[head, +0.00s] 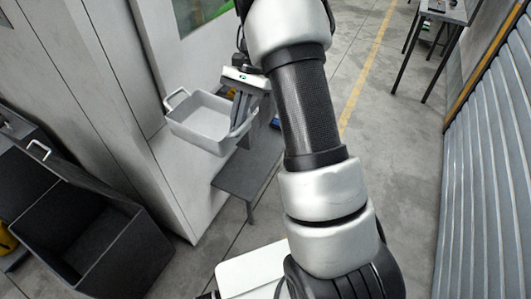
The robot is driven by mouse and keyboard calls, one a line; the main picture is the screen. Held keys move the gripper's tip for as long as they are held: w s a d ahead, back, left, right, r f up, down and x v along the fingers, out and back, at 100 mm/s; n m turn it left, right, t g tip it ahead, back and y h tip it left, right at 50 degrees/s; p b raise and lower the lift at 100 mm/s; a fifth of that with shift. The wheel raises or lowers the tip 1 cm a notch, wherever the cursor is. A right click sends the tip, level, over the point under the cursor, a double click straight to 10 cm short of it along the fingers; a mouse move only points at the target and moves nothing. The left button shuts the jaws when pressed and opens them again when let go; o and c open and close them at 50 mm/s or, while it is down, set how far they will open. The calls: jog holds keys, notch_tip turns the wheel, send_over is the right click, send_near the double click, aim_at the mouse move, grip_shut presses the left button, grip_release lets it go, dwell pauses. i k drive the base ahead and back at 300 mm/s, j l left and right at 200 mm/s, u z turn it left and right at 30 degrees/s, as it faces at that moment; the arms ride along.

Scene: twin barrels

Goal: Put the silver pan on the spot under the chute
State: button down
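The silver pan (195,133) is a light grey, deep rectangular pan with a loop handle at each end, left of centre in the head view. My gripper (240,121) is at the pan's right end and appears shut on its handle there; my fingers partly cover that end. The pan looks empty and roughly level, and seems to be held up in the air beside the pale machine wall. I cannot make out the chute or the spot under it; my arm hides part of that area.
A low dark grey table (236,182) stands below and right of the pan. A large dark open bin (120,262) is at lower left. The pale machine cabinet (108,62) rises at left. Clear floor with a yellow line (364,78) and a ribbed shutter (488,190) lie right.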

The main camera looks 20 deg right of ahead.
aim_at(257, 156)
jog(key=i+l, duration=0.1)
jog(key=l, duration=0.2)
jog(key=i+l, duration=0.1)
jog(key=l, duration=0.2)
jog(key=l+z, duration=0.1)
jog(key=l, duration=0.2)
jog(key=i+l, duration=0.35)
jog(key=l, duration=0.2)
jog(key=i+l+z, duration=0.1)
jog(key=i+l, duration=0.3)
jog(key=l, duration=0.15)
jog(key=i+l, duration=0.4)
jog(key=j, duration=0.45)
jog(key=z, duration=0.05)
